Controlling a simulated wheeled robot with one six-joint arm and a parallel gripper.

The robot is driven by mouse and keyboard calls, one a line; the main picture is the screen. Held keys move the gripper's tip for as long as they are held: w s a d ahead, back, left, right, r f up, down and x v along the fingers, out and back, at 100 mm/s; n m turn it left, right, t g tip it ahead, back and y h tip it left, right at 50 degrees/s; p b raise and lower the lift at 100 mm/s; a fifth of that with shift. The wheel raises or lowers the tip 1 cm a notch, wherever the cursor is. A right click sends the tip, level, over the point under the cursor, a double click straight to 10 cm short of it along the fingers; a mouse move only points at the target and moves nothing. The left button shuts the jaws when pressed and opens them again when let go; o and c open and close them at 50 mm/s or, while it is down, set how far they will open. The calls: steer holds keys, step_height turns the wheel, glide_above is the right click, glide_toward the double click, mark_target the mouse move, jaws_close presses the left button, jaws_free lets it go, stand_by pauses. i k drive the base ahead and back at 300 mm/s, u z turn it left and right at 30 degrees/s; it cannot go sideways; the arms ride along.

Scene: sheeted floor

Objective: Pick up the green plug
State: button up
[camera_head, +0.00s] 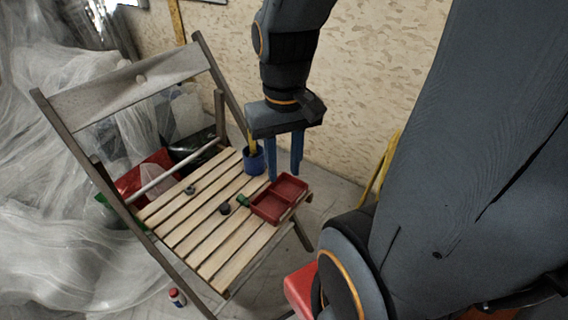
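A small green plug (243,200) lies on the slatted wooden seat of a folding chair (191,232), at the left corner of a red two-compartment tray (268,208). I cannot tell whether the plug touches the tray. My gripper (284,175) points down with its two blue fingers apart and nothing visible between them. It appears above the tray's far side, to the right of and higher than the plug in the picture.
A blue cup (254,164) with a yellow item in it stands behind the plug, left of my fingers. Two small dark round pieces (225,209) (190,190) lie on the slats. The chair back (130,86) rises at the left. A wall (375,75) stands behind.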

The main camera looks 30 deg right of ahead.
mark_target(240, 198)
steer(key=u, duration=0.1)
steer(key=k, duration=0.45)
steer(key=z, duration=1.15)
steer(key=i, duration=0.75)
steer(key=u, duration=0.1)
